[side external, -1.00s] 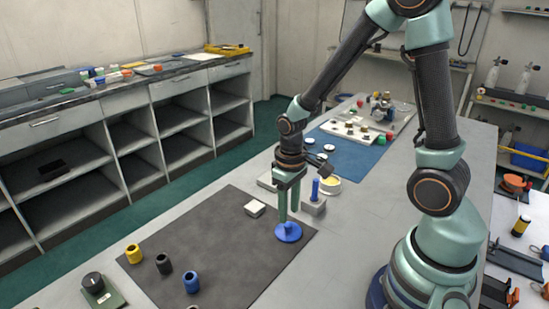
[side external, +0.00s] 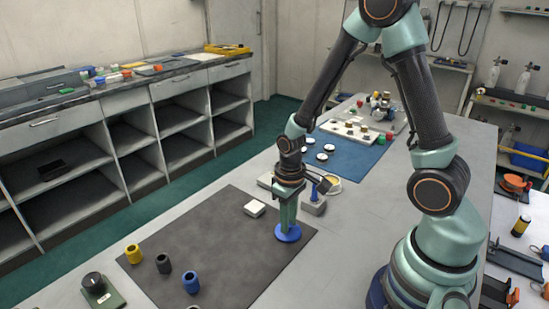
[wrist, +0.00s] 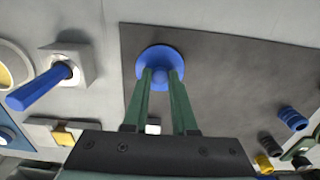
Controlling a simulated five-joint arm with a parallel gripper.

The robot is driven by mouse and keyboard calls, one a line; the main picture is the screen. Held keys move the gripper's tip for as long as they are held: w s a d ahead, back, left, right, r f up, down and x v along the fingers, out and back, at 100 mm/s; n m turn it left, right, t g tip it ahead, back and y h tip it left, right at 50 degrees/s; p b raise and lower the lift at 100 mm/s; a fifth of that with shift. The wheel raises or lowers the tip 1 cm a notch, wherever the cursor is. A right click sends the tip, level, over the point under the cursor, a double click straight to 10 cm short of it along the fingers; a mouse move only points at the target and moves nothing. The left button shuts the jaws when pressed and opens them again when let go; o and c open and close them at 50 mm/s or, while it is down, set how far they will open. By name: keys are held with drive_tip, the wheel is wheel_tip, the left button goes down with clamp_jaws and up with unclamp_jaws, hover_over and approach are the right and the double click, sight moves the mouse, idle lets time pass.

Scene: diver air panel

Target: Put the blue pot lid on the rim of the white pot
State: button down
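The blue pot lid (side external: 288,234) lies flat on the dark mat, near its right edge, with its small knob up. My gripper (side external: 288,222) points straight down over it. In the wrist view the two green fingertips (wrist: 162,76) stand on either side of the lid's knob and look closed against it; the lid's disc (wrist: 160,53) shows beyond them. The white pot (side external: 335,185) stands behind and right of the lid, partly hidden by my wrist and a blue-handled piece. Its pale rim and yellow inside show at the left edge of the wrist view (wrist: 8,62).
A blue upright handle on a grey block (side external: 313,206) stands between lid and pot. A white block (side external: 254,208) lies on the mat (side external: 215,245). Yellow, black and blue cylinders (side external: 191,282) stand at the near left. The middle of the mat is clear.

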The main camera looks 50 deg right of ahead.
drive_tip(key=shift+r, duration=0.15)
drive_tip(key=shift+r, duration=1.15)
drive_tip(key=shift+r, duration=0.1)
drive_tip(key=shift+r, duration=0.25)
wheel_tip(320, 180, up, 12)
drive_tip(key=f, duration=0.1)
drive_tip(key=w+d+m, duration=0.3)
drive_tip(key=d, duration=0.9)
drive_tip(key=s+d+m, duration=0.2)
drive_tip(key=d+m, duration=0.1)
drive_tip(key=d, duration=0.8)
drive_tip(key=shift+f, duration=5.45)
